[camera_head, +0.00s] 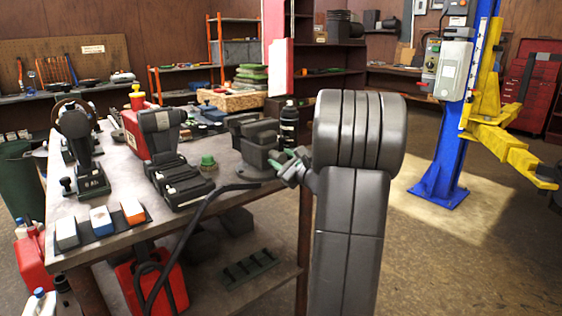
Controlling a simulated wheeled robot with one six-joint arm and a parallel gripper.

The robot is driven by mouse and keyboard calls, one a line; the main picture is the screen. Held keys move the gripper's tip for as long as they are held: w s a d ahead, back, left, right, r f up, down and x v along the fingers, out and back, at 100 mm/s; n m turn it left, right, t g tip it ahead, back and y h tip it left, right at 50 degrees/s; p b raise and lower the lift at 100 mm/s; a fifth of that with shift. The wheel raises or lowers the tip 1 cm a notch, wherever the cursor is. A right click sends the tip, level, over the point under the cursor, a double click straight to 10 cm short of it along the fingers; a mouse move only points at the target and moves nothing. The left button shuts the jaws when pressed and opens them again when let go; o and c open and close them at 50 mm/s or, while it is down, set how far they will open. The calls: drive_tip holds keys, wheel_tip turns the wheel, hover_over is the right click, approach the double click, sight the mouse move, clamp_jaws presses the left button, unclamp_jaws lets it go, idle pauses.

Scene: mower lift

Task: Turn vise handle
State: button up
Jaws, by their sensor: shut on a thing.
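The dark grey vise (251,146) is mounted at the right end of the workbench, upright, with its jaws toward the back. My gripper (279,164), dark with small green parts, is at the vise's front right side. It is shut on the vise handle, which is small and mostly hidden by the fingers. My arm's large grey link stands to the right of the vise and covers part of the room behind it.
Red fuel cans stand below. A blue lift post (443,180) stands at right; floor around it is open.

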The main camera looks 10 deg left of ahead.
drive_tip(key=shift+f, duration=0.35)
drive_tip(key=o, duration=0.8)
drive_tip(key=shift+o, duration=1)
drive_tip(key=shift+r, duration=0.2)
drive_tip(key=v, duration=1.4)
drive_tip(key=x, duration=1.4)
drive_tip(key=shift+r, duration=0.15)
